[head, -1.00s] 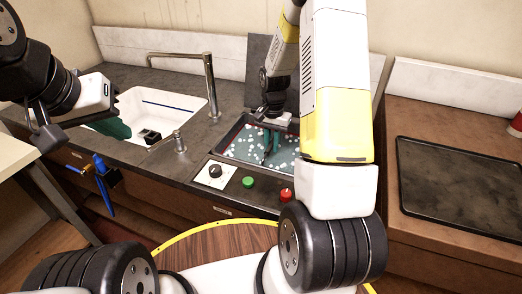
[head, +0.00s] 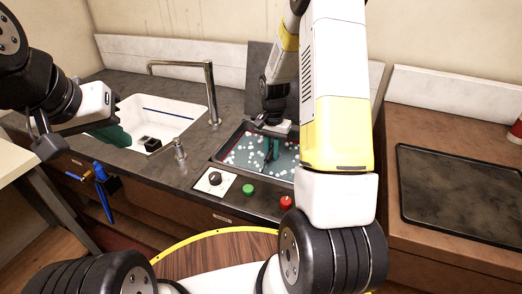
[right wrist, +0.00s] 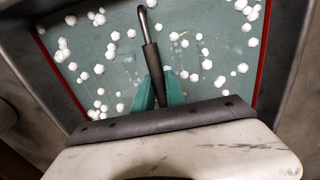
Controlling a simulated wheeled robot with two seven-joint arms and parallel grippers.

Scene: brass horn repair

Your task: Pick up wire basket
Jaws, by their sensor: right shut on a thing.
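The wire basket's handle, a dark grip with a bent metal end (right wrist: 151,58), stands up in the right wrist view, over the liquid with white foam bits. My right gripper (right wrist: 158,88) is shut on this handle with its teal fingers, one on each side. In the head view my right gripper (head: 270,150) reaches down into the bath from above. The basket's wire body cannot be made out in either view. My left gripper (head: 112,112) is at the upper left, by the sink.
The bath (head: 230,153) has a dark rim and sits in the counter. In front are a black knob (head: 215,178), a green button (head: 248,190) and a red button (head: 286,202). A white sink (head: 180,105) with a tall faucet (head: 211,90) is left. A black tray (head: 455,200) lies right.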

